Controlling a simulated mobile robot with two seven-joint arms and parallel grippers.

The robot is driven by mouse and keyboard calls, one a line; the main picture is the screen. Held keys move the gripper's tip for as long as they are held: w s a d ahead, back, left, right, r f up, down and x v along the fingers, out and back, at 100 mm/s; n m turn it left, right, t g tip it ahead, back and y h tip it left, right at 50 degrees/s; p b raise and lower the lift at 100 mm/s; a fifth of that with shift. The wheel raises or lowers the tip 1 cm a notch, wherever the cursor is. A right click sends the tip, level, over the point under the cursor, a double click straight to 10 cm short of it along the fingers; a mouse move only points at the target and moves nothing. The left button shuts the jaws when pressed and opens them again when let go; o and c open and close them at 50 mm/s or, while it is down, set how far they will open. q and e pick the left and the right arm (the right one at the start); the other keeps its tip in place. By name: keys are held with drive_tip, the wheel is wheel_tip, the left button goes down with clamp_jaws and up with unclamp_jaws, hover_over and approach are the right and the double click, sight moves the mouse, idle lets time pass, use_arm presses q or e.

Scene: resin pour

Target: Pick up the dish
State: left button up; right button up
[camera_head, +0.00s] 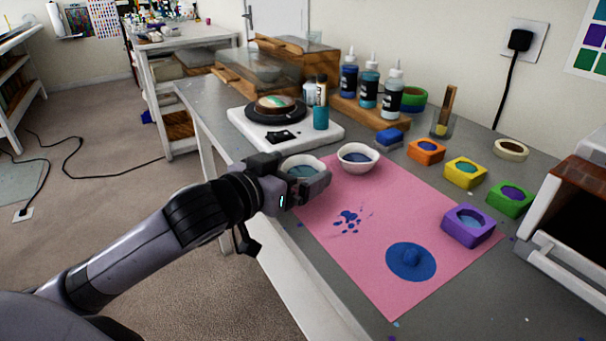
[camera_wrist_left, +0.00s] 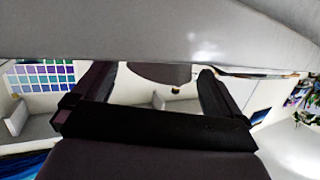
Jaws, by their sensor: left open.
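Two small white dishes with blue contents stand at the back left of the pink mat (camera_head: 372,210). The nearer dish (camera_head: 303,160) is partly hidden behind my left gripper (camera_head: 308,184). The other dish (camera_head: 357,158) stands just to its right, in full view. My left gripper is open, at the near side of the nearer dish; I cannot tell whether it touches it. In the left wrist view, two dark fingers stand apart, and a large pale curved surface, very close, fills the top. My right gripper is not in view.
A white device (camera_head: 240,118) with a black round plate stands behind the dishes. Colored molds (camera_head: 466,172) and bottles (camera_head: 392,92) line the back and right. A blue round piece (camera_head: 411,262) and blue splashes lie on the mat. The mat's front is otherwise clear.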

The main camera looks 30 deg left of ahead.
sight(303, 174)
use_arm(q)
drive_tip(key=shift+x, duration=1.45)
drive_tip(key=c, duration=1)
